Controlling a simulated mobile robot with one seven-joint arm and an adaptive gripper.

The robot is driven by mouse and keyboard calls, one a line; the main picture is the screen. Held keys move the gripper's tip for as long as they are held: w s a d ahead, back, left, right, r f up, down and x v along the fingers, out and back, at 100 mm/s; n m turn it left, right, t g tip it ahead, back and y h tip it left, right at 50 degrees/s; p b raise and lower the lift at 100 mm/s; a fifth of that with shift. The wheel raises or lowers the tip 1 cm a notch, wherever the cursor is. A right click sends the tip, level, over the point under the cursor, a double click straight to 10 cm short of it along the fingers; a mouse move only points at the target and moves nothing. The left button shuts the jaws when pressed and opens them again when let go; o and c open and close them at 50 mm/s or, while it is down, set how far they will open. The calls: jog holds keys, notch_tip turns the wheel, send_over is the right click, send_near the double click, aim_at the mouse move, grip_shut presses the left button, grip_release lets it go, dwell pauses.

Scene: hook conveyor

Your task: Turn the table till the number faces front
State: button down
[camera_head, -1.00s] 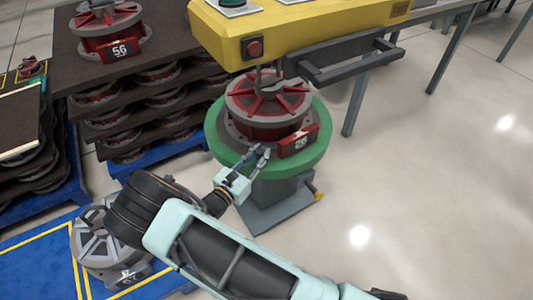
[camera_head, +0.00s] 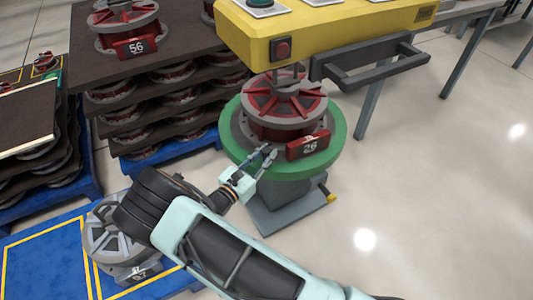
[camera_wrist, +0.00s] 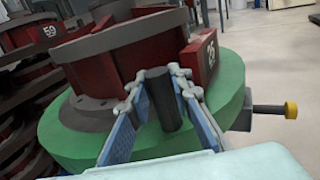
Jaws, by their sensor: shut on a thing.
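The round green turntable (camera_head: 334,157) carries a red and grey hub (camera_head: 285,106) under the yellow hoist. A red plate with a white number (camera_head: 308,146), which looks like 26, sits at the hub's front right. The plate (camera_wrist: 207,58) also shows at upper right in the wrist view, seen at an angle. My gripper (camera_head: 268,156) is at the turntable's near edge, left of the plate. In the wrist view its fingers (camera_wrist: 160,90) are closed around a dark upright post (camera_wrist: 163,103) on the turntable. The post is hidden in the head view.
The yellow hoist (camera_head: 325,38) with a dark handle bar (camera_head: 375,62) hangs right above the hub. Stacked racks of hubs (camera_head: 160,85) stand at left. Another grey hub (camera_head: 115,240) is on the blue floor area at lower left. The floor at right is clear.

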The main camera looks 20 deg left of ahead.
jog(key=c, duration=1.8)
grip_release()
jog(key=shift+a, duration=0.45)
jog(key=shift+c, duration=0.2)
jog(key=shift+o, duration=0.5)
jog(key=shift+d, duration=0.1)
jog(key=v, duration=1.2)
